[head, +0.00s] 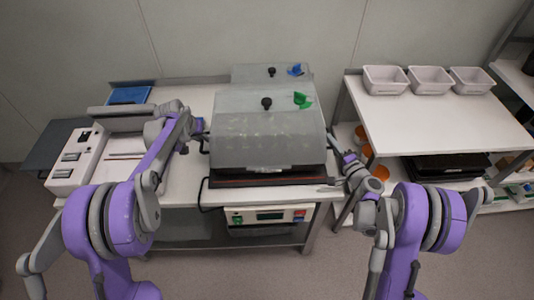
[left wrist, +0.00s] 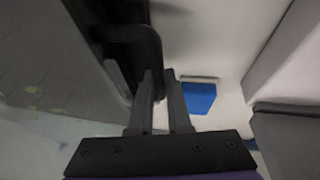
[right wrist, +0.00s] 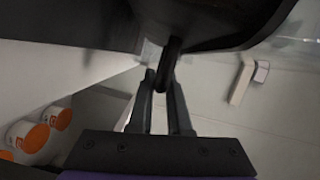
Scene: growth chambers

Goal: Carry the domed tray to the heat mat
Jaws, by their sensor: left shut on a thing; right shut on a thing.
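The domed tray (head: 265,140), with a cloudy grey dome, black knob and green clip, is level in the head view. Its dark base lies above a dark heat mat (head: 225,183) with a reddish edge; I cannot tell whether they touch. My left gripper (head: 199,134) is at the tray's left side, shut on its black handle (left wrist: 145,38); in the left wrist view the fingers (left wrist: 159,78) partly hide the grip. My right gripper (head: 340,160) is at the right side, its fingers (right wrist: 162,80) shut on the other black handle (right wrist: 172,58).
A second dome (head: 245,74) with a blue clip (head: 295,70) stands close behind. A white device (head: 76,155) is at left, and a controller box (head: 268,216) is below the bench edge. Grey tubs (head: 385,80) line the back of the right table (head: 430,125), whose front is clear.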

